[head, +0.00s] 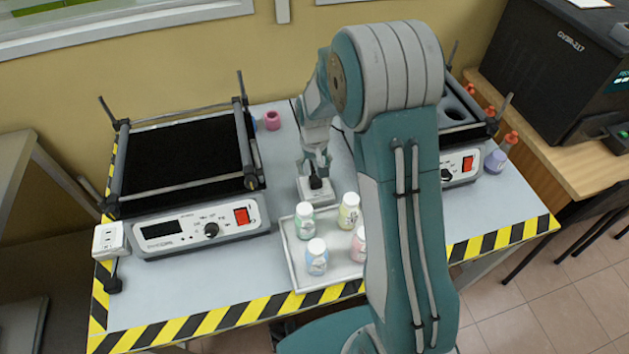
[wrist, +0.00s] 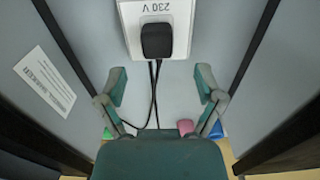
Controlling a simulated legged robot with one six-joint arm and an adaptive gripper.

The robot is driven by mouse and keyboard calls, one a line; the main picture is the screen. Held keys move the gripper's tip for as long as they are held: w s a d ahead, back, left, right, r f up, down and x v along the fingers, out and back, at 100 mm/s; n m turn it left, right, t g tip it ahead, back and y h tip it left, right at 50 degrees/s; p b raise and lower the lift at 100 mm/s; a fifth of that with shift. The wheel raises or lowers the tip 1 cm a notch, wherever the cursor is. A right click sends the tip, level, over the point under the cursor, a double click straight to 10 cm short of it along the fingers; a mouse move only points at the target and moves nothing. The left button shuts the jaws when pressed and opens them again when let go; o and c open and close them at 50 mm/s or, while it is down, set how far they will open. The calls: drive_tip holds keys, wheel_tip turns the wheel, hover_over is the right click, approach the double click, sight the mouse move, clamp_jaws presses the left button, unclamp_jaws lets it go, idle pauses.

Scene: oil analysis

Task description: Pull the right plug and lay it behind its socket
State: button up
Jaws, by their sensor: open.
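The right plug (head: 316,183) is black and sits in the white right socket (head: 325,193) on the table between the two machines. In the wrist view the plug (wrist: 157,41) is seated in the socket (wrist: 131,13) marked 230 V, its black cable running down between my fingers. My gripper (head: 316,163) is close to the plug from above and behind. In the wrist view my gripper (wrist: 162,82) is open and empty, its fingertips apart on either side of the cable and short of the plug. The table surface behind the socket is partly hidden by my arm.
A tray (head: 291,262) with several capped bottles stands just in front of the socket. A shaker (head: 205,231) is on the left, another machine (head: 460,166) on the right. A second white socket (head: 108,240) is at the left edge. A pink object (head: 272,120) lies behind.

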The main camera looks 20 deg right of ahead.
sight(315, 178)
drive_tip(key=f, duration=0.5)
drive_tip(key=shift+d+f, duration=0.1)
drive_tip(key=shift+d, duration=0.1)
drive_tip(key=shift+f, duration=0.45)
drive_tip(key=shift+a, duration=0.1)
idle(0.5)
clamp_jaws()
drive_tip(key=shift+r, duration=0.15)
drive_tip(key=shift+r, duration=2.9)
